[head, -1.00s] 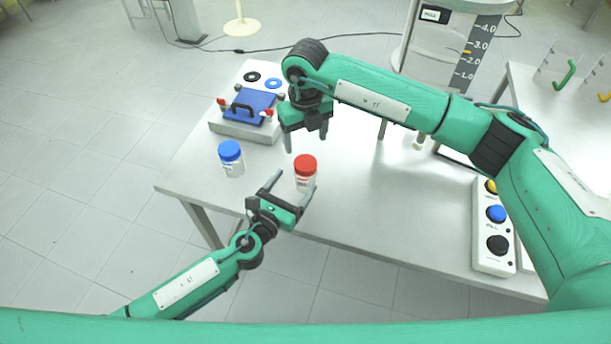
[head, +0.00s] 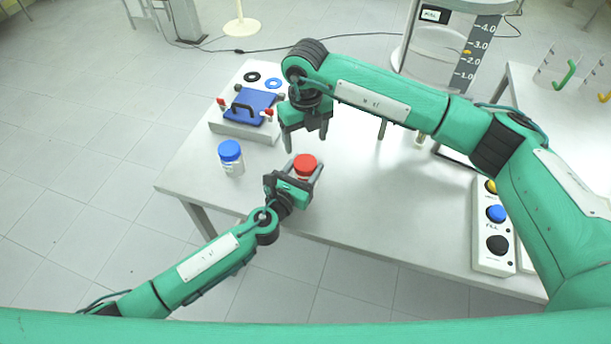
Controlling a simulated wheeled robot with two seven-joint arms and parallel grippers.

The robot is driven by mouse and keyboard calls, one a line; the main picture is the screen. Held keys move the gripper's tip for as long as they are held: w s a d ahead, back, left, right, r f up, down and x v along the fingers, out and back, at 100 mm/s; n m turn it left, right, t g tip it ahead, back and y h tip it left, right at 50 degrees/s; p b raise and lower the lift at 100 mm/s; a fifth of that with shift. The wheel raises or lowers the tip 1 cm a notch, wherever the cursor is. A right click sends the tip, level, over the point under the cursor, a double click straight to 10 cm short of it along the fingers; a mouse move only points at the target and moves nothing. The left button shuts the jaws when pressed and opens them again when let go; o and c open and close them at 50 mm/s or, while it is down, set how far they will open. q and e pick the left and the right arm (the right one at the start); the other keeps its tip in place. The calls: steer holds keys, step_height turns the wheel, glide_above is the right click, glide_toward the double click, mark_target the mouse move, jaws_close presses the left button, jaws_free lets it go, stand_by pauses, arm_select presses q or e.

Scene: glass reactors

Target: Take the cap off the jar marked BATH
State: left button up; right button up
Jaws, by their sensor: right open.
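A clear jar with a red cap (head: 305,164) stands upright on the table. My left gripper (head: 303,174) has one finger on each side of this jar, below the cap; I cannot tell whether the fingers touch it. The gripper hides most of the jar's body. A second clear jar with a blue cap (head: 230,153) stands upright to the left, with a label too small to read. I cannot tell which jar is marked BATH. My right gripper (head: 305,145) is open and empty, pointing down just behind the red-capped jar.
A grey fixture with a blue lid (head: 249,106) and black handle stands at the table's back left, beside black and blue rings. A button panel (head: 494,240) lies at the right. The table's (head: 390,210) middle is clear. A tank with a level scale (head: 450,50) stands behind.

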mark_target(306, 161)
arm_select(q)
jaws_close()
arm_select(e)
steer(key=n, duration=0.3)
steer(key=shift+a+r, duration=0.1)
steer(key=shift+n, duration=0.6)
steer(key=shift+f, duration=4.1)
steer(key=shift+c, duration=0.4)
steer(key=c, duration=0.9)
steer(key=n, duration=0.4)
steer(key=shift+w, duration=0.1)
